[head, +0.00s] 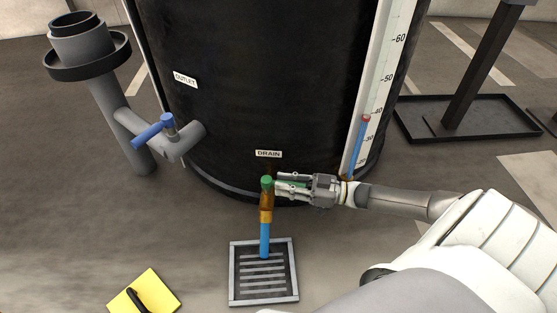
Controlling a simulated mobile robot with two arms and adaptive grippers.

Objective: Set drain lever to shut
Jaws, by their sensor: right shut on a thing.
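The drain valve (265,203) is a brass fitting low on the front of the black tank, under a white DRAIN label (268,154). Its green lever (288,183) points right from the green cap, roughly crosswise to the spout. My right gripper (282,184) comes in from the right and is shut on the green lever, its fingers covering part of it. A blue stream or tube (265,240) runs straight down from the valve to the floor grate; I cannot tell which it is. My left gripper is not in view.
The black tank (250,80) fills the back. A grey outlet pipe with a blue lever (153,133) stands at the left. A floor grate (234,273) lies below the valve. A yellow thing (159,285) with a black handle lies at the lower left. A level gauge (359,140) is on the tank's right.

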